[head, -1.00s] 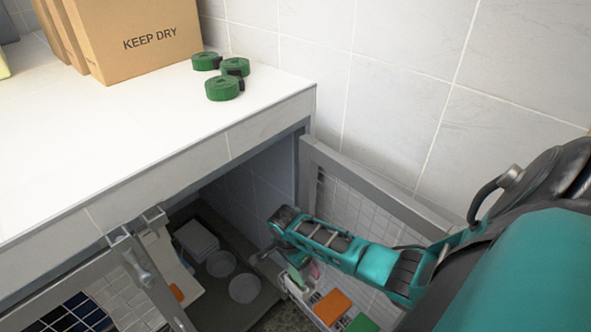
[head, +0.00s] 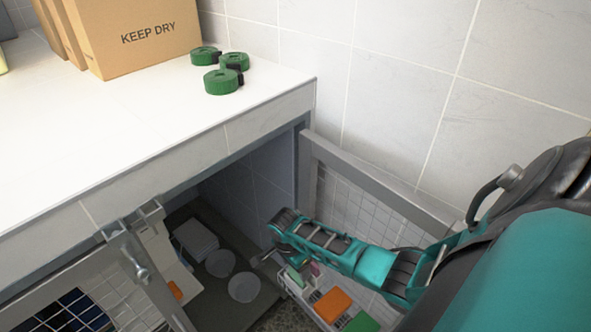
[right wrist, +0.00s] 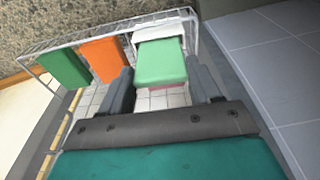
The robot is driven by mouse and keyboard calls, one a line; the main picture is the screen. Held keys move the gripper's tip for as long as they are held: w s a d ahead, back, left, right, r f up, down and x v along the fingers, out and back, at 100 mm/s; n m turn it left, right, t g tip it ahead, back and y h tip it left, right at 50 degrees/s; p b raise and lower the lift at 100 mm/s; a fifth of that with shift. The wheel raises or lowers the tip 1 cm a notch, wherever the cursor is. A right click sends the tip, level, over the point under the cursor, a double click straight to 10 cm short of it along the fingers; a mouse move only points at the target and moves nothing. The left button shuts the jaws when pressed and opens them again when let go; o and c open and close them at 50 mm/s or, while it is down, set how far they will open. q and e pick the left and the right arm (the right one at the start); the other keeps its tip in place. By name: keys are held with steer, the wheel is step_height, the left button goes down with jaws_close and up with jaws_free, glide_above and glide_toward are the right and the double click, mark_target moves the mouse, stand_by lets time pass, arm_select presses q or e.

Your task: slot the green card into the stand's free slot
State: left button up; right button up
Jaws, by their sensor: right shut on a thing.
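A light green card (right wrist: 161,62) lies between the two fingers of my right gripper (right wrist: 160,68), which is shut on it. In the right wrist view its far end is in front of a white piece (right wrist: 160,30) inside a wire rack (right wrist: 75,42). I cannot tell whether the card is in a slot. An orange piece (right wrist: 103,59) and a darker green piece (right wrist: 64,69) hang side by side in the rack, left of the gripper. In the head view the light green card (head: 297,276) shows small below my right wrist. My left gripper is not in view.
The rack is by the open right cabinet door (head: 375,185). Inside the cabinet are two bowls (head: 243,287) and a pale stack (head: 196,240). The white counter (head: 120,135) above bears cardboard boxes (head: 140,35) and several green rolls (head: 221,81).

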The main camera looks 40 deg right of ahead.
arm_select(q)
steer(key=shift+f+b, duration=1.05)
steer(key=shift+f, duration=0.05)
arm_select(e)
steer(key=shift+f, duration=1.65)
steer(key=o, duration=1.1)
steer(key=r, duration=0.1)
steer(key=r+p, duration=0.2)
steer(key=r, duration=0.1)
steer(key=shift+a, duration=0.3)
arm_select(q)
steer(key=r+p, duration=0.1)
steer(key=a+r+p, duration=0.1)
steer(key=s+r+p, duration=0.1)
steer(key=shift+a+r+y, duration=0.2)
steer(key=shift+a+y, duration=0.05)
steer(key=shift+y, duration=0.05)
arm_select(e)
step_height(320, 180, up, 9)
steer(key=a, duration=0.1)
steer(key=shift+a, duration=0.2)
